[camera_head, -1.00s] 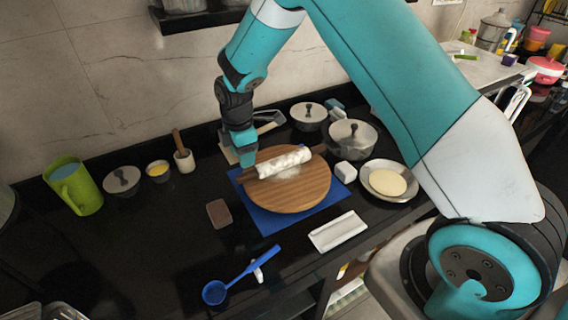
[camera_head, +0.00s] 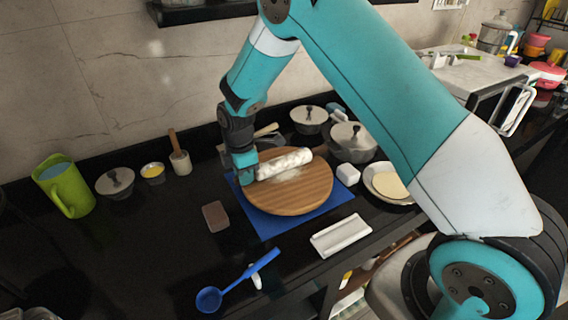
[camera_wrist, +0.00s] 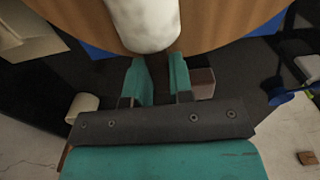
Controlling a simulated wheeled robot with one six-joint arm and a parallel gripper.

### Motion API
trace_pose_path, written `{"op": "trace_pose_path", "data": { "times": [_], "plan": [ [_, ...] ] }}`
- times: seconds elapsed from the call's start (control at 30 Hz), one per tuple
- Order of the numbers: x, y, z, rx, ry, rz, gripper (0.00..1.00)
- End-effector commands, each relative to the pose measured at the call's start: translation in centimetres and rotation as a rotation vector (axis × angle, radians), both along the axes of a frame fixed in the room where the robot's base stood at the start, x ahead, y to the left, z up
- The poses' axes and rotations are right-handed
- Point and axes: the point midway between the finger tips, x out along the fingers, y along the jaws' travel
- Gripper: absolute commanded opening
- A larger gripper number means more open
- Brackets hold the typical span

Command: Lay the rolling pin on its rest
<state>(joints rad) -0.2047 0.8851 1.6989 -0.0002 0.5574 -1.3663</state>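The rolling pin (camera_head: 284,163), its roller pale and floury, lies on the round wooden board (camera_head: 315,195) in the head view. Its near end fills the top middle of the wrist view (camera_wrist: 148,22). My gripper (camera_head: 246,172) is low at the pin's left end and hides the handle there. In the wrist view my two teal fingers (camera_wrist: 165,72) point at that end with a narrow gap between them; whether they press on the handle is unclear. A long white trough-like holder (camera_head: 341,234), which looks like the rest, is empty on the counter in front of the board.
The board sits on a blue mat (camera_head: 264,228). A brown block (camera_head: 215,216) and a blue ladle (camera_head: 237,281) lie on the front left. Lidded pots (camera_head: 352,142), a small white block (camera_head: 347,174) and a plate with dough (camera_head: 388,183) stand right. A green mug (camera_head: 64,187) stands far left.

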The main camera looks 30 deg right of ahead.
Motion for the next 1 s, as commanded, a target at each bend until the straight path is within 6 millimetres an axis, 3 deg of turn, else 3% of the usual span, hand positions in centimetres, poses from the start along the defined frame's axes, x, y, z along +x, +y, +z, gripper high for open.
{"op": "trace_pose_path", "data": {
  "times": [0.37,1.0],
  "plan": [
    [0.0,0.0,0.3,0.000,-0.001,-0.001,0.00],
    [0.0,0.0,4.3,0.000,-0.001,0.000,0.00]
  ]
}}
